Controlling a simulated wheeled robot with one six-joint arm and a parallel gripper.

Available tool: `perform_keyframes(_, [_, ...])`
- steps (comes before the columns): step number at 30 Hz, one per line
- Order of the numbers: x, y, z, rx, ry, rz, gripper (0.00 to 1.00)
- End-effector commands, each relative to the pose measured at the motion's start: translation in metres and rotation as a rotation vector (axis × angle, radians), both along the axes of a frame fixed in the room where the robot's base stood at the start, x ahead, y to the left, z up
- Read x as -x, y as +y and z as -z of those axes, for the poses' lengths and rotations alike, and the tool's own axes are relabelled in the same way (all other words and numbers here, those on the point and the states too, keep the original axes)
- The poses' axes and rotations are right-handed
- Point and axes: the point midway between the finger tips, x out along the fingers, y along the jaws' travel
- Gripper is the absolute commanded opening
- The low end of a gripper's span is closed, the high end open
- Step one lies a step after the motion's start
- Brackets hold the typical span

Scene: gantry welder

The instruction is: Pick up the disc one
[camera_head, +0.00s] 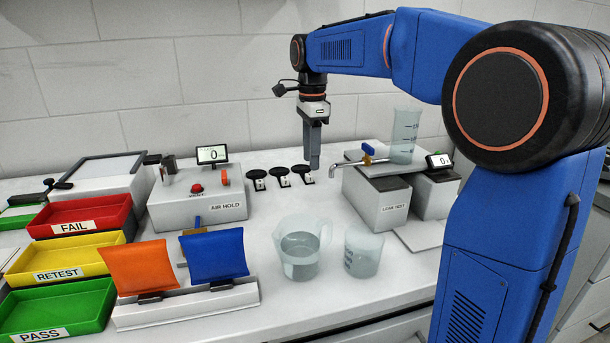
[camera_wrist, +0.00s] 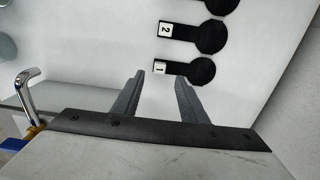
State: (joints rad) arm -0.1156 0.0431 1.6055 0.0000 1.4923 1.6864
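Disc one is a flat black disc (camera_wrist: 201,71) with a tab labelled 1. In the wrist view it lies on the white bench just beyond my gripper (camera_wrist: 159,75). The two fingers are apart with nothing between them; the right fingertip appears close to the disc's edge, the left one near the tab. In the head view, the disc nearest my gripper (camera_head: 312,176), at the right end of a row of three (camera_head: 300,169), appears to be this one. My gripper points down there, but its height above the bench is hard to tell.
Disc two (camera_wrist: 208,36) lies beyond disc one, with a third disc past it. The leak test box (camera_head: 380,203) and its metal spout (camera_head: 350,162) stand close to the right of my gripper. The air hold box (camera_head: 197,205) is left; a jug (camera_head: 300,258) and beaker (camera_head: 363,252) stand in front.

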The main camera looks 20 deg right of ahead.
Motion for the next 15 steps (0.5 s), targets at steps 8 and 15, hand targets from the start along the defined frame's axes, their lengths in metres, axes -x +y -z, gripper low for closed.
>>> perform_keyframes(8, [0.002,0.002,0.037,0.000,0.003,0.000,0.39])
perform_keyframes(15, [0.001,0.002,0.045,0.000,0.000,0.000,0.39])
